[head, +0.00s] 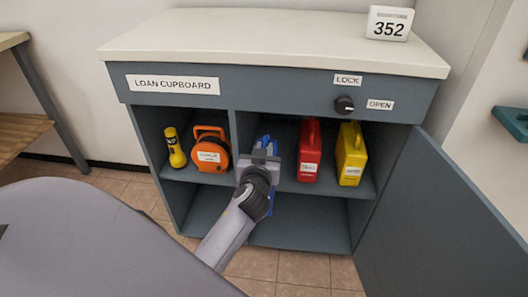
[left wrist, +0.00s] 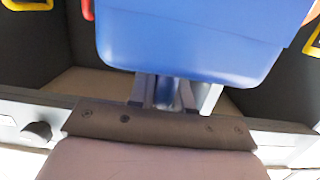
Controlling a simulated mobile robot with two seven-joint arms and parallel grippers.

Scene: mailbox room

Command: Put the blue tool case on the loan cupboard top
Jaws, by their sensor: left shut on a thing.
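The blue tool case (head: 266,143) shows in the head view at the middle of the cupboard's shelf, mostly hidden behind my left gripper (head: 262,158). In the left wrist view the blue case (left wrist: 190,40) fills the upper middle, and the left gripper (left wrist: 165,92) is shut on a narrow blue part of it. The loan cupboard top (head: 240,35) is a pale, flat slab above the open compartments. In the head view the case is still within the cupboard opening, below the top. I cannot tell whether it touches the shelf. My right gripper is not in view.
An orange case (head: 210,150) and a yellow torch (head: 175,148) stand to the left. A red case (head: 309,152) and a yellow case (head: 351,155) stand to the right. The door (head: 430,220) hangs open at right. A sign 352 (head: 389,24) occupies the top's back right corner; the rest is clear.

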